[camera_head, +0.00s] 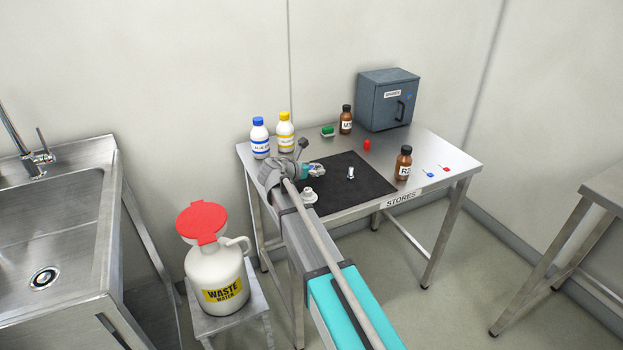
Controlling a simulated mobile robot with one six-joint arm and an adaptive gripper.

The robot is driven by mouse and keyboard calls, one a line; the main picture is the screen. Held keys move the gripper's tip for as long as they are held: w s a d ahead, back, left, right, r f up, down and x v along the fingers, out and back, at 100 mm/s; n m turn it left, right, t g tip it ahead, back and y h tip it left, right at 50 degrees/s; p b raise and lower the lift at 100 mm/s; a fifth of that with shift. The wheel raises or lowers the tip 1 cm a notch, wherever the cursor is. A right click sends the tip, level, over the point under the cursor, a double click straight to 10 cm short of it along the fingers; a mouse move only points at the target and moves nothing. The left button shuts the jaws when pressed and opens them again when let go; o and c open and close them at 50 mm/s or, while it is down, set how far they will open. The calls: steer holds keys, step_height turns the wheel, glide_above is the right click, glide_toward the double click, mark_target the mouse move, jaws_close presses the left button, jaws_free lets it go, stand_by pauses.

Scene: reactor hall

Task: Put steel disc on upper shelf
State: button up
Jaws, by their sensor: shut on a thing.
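My gripper (318,171) is low over the left part of the black mat (365,190) on the steel table (440,155). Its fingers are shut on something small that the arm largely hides. I cannot tell from this view whether it is the steel disc. No upper shelf can be made out. A grey-blue cabinet (378,104) with a white label and a dark handle stands shut at the table's back right.
On the mat stands a small silver piece (350,173). Around it are blue-capped (260,140) and yellow-capped (285,135) bottles, brown bottles (346,121) (404,165), a green-topped block (328,131) and a red item (367,145). A waste jug (215,280) and sink (50,240) are left.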

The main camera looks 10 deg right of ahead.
mark_target(313, 181)
steer(key=shift+f+b, duration=1.3)
steer(key=shift+f, duration=0.3)
steer(key=shift+f, duration=0.1)
steer(key=o, duration=1.1)
steer(key=shift+o, duration=0.2)
steer(key=shift+a+r, duration=0.1)
steer(key=shift+r, duration=0.2)
steer(key=p+v, duration=0.4)
steer(key=v, duration=0.6)
steer(key=shift+s+a+r, duration=0.1)
steer(key=shift+s+r, duration=0.05)
steer(key=shift+s, duration=0.05)
steer(key=shift+s+a+r+p, duration=0.15)
steer(key=shift+s+a+p, duration=0.2)
steer(key=shift+a, duration=0.15)
